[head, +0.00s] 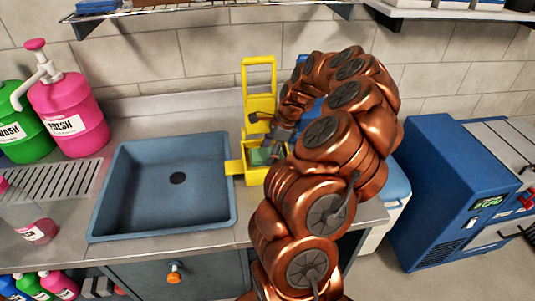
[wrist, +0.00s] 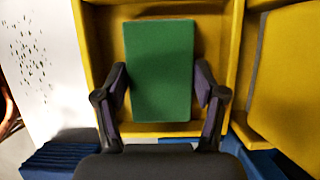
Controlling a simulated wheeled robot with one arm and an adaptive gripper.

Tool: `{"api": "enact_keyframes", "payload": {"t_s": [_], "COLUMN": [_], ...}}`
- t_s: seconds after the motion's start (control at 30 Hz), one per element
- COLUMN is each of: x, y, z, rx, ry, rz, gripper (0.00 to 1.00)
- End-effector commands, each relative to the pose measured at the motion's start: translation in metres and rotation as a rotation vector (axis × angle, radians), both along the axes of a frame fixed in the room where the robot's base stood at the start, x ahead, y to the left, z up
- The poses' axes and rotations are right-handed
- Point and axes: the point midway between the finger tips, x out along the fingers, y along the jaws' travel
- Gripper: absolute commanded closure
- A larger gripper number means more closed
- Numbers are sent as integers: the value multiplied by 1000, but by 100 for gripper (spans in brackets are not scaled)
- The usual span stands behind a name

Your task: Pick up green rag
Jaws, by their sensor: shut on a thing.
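The green rag (wrist: 160,70) is a flat green rectangle lying in a compartment of a yellow holder (wrist: 175,130). In the wrist view my gripper (wrist: 160,90) has one dark finger at each side of the rag, shut on it. In the head view the rag (head: 261,155) is a small green patch in the yellow holder (head: 258,85) on the counter beside the sink. My gripper (head: 272,148) reaches down to it there, and my arm hides part of the holder.
The blue-grey sink (head: 130,190) lies left of the holder. Pink (head: 68,110) and green (head: 22,130) pump bottles stand at the far left. A metal shelf (head: 190,12) hangs above on the tiled wall. A blue machine (head: 455,170) stands at the right.

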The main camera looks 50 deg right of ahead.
Motion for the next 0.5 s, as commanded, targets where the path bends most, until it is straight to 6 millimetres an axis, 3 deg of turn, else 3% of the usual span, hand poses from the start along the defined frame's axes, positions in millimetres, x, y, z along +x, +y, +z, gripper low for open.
{"api": "enact_keyframes", "payload": {"t_s": [0.23, 0.5], "x": [0, 1], "y": [-1, 0], "z": [8, 35], "rx": [-2, -2], "ry": [-2, -3], "rz": [-1, 1], "gripper": [70, 70]}}
